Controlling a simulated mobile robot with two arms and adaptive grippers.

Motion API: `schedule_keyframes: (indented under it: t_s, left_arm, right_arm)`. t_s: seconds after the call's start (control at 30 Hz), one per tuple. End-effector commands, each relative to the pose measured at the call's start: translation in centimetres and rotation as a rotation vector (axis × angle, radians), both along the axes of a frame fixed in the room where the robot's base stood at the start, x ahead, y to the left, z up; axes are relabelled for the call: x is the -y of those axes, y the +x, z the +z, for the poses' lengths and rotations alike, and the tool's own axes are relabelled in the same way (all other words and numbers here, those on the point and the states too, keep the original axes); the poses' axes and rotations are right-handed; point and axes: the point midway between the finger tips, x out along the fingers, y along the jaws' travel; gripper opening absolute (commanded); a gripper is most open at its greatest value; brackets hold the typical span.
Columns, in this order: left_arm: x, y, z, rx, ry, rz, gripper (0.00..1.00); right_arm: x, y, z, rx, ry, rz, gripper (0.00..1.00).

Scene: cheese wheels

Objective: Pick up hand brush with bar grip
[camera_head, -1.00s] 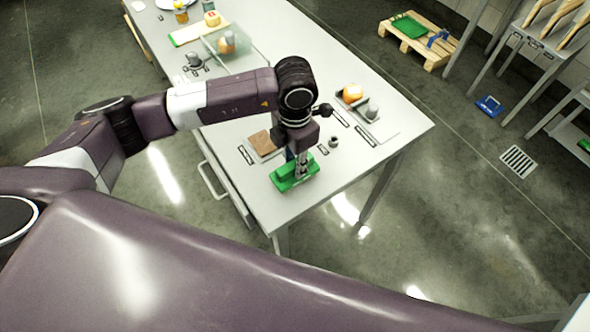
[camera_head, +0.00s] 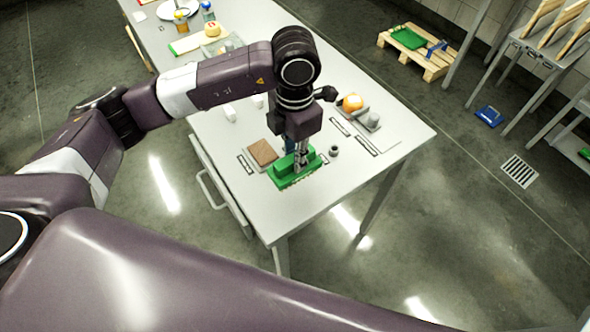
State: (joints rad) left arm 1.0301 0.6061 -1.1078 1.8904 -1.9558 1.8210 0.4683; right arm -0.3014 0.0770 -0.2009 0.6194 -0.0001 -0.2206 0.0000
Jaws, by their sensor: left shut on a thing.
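The green hand brush (camera_head: 283,176) is near the front corner of the grey table (camera_head: 320,200). My left gripper (camera_head: 300,164) points down onto it from above and is shut on its grip. The fingers hide part of the grip. I cannot tell for certain whether the brush is clear of the tabletop. My right gripper is not in view.
A brown block (camera_head: 262,151) lies just left of the brush, and a small dark ring (camera_head: 334,151) is to its right. An orange cheese (camera_head: 352,102) and a grey rounded piece (camera_head: 373,119) sit farther back right. A wooden pallet (camera_head: 432,66) stands on the floor.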

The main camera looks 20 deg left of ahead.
Motion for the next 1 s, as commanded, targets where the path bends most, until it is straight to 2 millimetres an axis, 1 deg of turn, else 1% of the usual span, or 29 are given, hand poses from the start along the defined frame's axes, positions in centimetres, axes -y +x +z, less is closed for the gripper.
schedule_keyframes:
  t_s: [0.03, 0.2, 0.3, 0.4, 0.5, 0.63, 0.77, 1.0]
  left_arm:
    - [0.1, 0.3, 1.4, 0.010, -0.003, 0.000, 0.00]
    - [0.1, 0.2, 6.8, 0.010, -0.003, -0.001, 0.00]
    - [0.0, 0.2, 9.4, 0.008, 0.000, 0.001, 0.00]
    - [0.0, 0.1, 11.2, 0.006, 0.001, 0.001, 0.00]
    - [0.0, 0.1, 12.3, 0.004, 0.000, 0.002, 0.00]
    - [0.0, 0.1, 13.2, 0.001, 0.000, 0.001, 0.00]
    - [0.0, 0.0, 13.5, 0.001, -0.001, 0.001, 0.00]
    - [0.0, 0.0, 13.5, 0.001, -0.001, 0.001, 0.00]
  right_arm:
    - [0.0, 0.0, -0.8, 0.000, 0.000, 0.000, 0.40]
    - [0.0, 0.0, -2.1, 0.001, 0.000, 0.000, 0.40]
    - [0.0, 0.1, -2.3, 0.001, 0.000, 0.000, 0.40]
    - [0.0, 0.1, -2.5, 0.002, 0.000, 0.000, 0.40]
    - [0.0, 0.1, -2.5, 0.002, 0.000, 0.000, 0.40]
    - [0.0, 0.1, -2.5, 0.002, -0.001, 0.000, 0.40]
    - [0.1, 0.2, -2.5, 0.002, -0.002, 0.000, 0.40]
    - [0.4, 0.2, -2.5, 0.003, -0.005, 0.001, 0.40]
